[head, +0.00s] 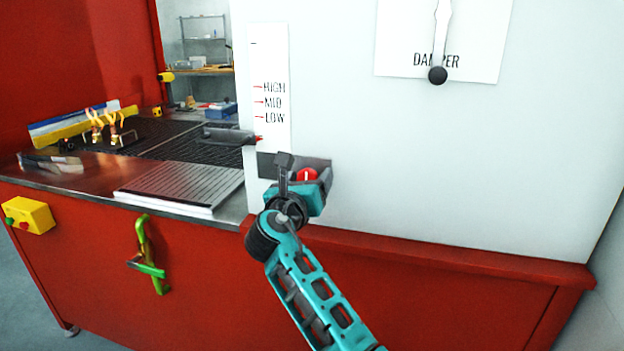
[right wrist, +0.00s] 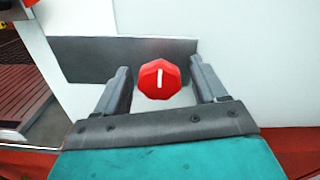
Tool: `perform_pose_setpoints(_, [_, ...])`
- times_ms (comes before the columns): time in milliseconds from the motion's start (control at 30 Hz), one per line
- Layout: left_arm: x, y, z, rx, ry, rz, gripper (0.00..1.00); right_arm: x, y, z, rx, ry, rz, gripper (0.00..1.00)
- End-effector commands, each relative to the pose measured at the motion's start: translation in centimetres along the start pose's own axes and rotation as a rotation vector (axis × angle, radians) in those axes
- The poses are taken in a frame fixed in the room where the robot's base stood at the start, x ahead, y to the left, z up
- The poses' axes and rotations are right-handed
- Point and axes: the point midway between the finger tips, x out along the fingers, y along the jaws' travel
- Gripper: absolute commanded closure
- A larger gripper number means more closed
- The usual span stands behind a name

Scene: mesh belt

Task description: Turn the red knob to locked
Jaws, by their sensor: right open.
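The red knob (right wrist: 159,79) is faceted with a white line on its face, nearly vertical in the right wrist view. It sits in front of a dark grey plate (right wrist: 90,62) on the white wall. In the head view the knob (head: 307,175) is partly hidden by my right gripper (head: 300,172). In the right wrist view my right gripper (right wrist: 160,85) is open, with one finger on each side of the knob and a visible gap to both. No locked marking can be read. My left gripper is not in view.
A white panel with a lever labelled DAMPER (head: 437,75) is at upper right. A HIGH, MID, LOW scale (head: 270,75) is above the plate. The mesh belt (head: 165,142), a green handle (head: 148,255) and a yellow button box (head: 30,214) are left. A red ledge (head: 430,258) runs below.

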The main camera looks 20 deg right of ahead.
Motion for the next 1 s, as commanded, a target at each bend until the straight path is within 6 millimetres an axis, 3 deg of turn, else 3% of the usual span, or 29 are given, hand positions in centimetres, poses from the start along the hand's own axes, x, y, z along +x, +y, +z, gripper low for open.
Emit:
perform_pose_setpoints(367, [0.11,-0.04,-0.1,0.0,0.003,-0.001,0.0,-0.09,0.05,0.06,0.0,0.0,0.0,0.3])
perform_pose_setpoints(900, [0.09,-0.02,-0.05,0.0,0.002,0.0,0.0,-0.07,0.04,0.02,0.0,0.0,0.0,0.82])
perform_pose_setpoints(1000, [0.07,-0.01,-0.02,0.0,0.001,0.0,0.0,-0.07,0.04,0.02,0.001,0.0,0.0,0.84])
